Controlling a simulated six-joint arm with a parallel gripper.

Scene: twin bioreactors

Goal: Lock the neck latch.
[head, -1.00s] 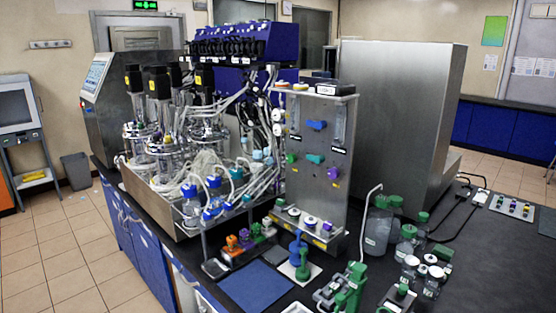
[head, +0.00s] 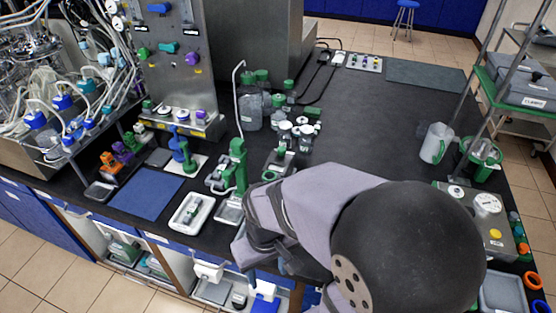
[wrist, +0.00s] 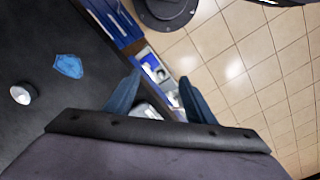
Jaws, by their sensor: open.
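I cannot make out the neck latch for certain in either view. A green upright fixture (head: 238,165) with a grey base stands near the bench's front edge, left of my arm. A blue stand (head: 176,145) and a green one (head: 188,158) stand farther left on a white plate. In the wrist view my gripper (wrist: 160,75) shows two blue fingers spread apart with nothing between them. They point down past the bench edge toward the cabinets and floor. In the head view my arm covers the front middle of the bench and hides most of my gripper.
A white tray (head: 191,213) and a blue mat (head: 147,193) lie at the front left. A steel panel (head: 180,60) with coloured valves stands behind. White-capped bottles (head: 295,135) stand mid-bench. A clear jug (head: 436,143) stands at right. The bench's back middle is clear.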

